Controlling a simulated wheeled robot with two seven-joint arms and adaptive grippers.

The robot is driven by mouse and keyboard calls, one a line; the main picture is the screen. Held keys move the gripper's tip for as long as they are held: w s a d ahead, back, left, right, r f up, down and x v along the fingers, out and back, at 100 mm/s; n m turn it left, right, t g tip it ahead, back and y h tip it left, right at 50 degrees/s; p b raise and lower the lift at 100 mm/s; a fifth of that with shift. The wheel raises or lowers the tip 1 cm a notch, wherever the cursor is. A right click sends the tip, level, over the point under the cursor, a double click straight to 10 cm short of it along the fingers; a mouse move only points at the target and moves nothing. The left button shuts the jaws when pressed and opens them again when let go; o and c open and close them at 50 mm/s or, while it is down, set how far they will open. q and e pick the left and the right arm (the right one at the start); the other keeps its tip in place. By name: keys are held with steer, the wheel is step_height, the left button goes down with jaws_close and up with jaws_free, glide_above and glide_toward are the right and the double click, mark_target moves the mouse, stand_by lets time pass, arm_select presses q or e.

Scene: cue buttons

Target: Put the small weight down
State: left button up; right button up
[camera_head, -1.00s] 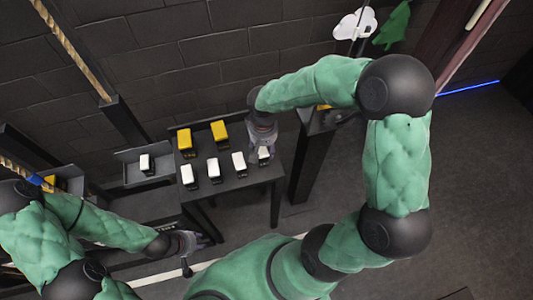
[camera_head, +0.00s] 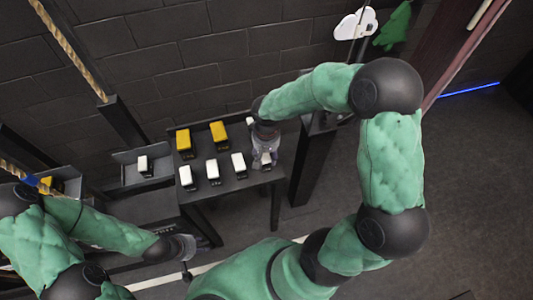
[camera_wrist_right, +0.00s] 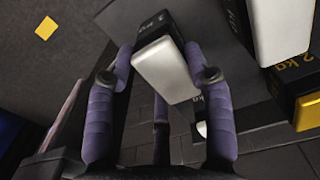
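My right gripper (camera_head: 266,157) is at the right end of the front row on the dark table (camera_head: 235,186). In the right wrist view, its purple fingers (camera_wrist_right: 160,62) lie against both sides of a white-and-black weight (camera_wrist_right: 165,68), which also shows in the head view (camera_head: 266,161). Its kg label is only partly readable. I cannot tell whether the weight touches the table. My left gripper (camera_head: 186,246) is low at the left, off the table; its fingers are too small to read.
White weights (camera_head: 187,178), (camera_head: 213,172), (camera_head: 239,165) stand to the left in the same row. Yellow weights (camera_head: 184,142), (camera_head: 219,136) stand behind. Another white weight (camera_head: 145,165) sits on the left shelf (camera_head: 133,180). A dark post (camera_head: 306,165) stands close right of the table.

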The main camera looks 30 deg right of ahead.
mark_target(266, 155)
steer(key=shift+o, duration=1.3)
steer(key=shift+r, duration=0.1)
steer(key=shift+r, duration=0.2)
step_height(266, 155, up, 12)
steer(key=p, duration=0.3)
steer(key=shift+p, duration=0.4)
steer(key=shift+s+f, duration=0.1)
steer(key=shift+f, duration=0.1)
